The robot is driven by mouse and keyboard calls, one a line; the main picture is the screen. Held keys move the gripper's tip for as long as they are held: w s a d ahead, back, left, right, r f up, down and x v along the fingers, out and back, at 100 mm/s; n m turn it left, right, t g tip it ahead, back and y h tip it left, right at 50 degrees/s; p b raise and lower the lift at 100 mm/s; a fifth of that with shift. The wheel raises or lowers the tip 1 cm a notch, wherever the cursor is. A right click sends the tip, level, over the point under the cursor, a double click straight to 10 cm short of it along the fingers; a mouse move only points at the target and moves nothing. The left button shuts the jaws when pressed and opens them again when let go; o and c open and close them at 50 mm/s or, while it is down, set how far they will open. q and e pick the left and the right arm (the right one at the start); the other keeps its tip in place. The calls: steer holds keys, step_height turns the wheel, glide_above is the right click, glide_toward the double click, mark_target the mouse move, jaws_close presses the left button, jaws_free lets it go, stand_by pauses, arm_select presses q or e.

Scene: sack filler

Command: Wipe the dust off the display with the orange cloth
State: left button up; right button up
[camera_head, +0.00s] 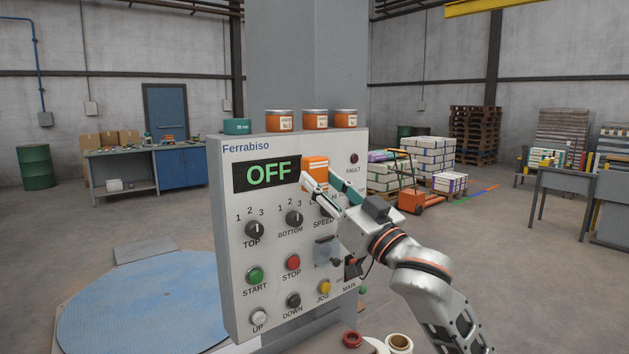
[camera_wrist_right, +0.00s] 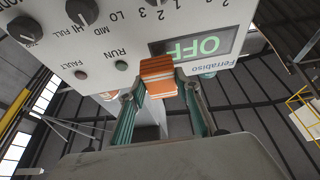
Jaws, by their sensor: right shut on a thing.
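The display (camera_head: 255,176) is a dark rectangle with green "OFF" on the upper front of the grey Ferrabiso panel (camera_head: 225,215). It also shows upside down in the right wrist view (camera_wrist_right: 222,43). No dust on it can be made out. The orange cloth (camera_head: 316,164), folded with pale stripes, is at the display's right end. My right gripper (camera_head: 320,184) is shut on the cloth, which also shows between its fingers in the right wrist view (camera_wrist_right: 158,68). The cloth covers the display's right edge; whether it touches the glass I cannot tell. My left gripper is not in view.
Knobs and buttons, such as the TOP knob (camera_head: 254,229) and red STOP button (camera_head: 293,262), stick out below the display. Several orange tins (camera_head: 315,119) and a teal tin (camera_head: 237,126) stand on the panel's top. A blue round platform (camera_head: 140,305) lies at left.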

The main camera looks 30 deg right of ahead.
steer(key=shift+s, duration=0.5)
steer(key=shift+s+d, duration=0.1)
steer(key=shift+s, duration=1.45)
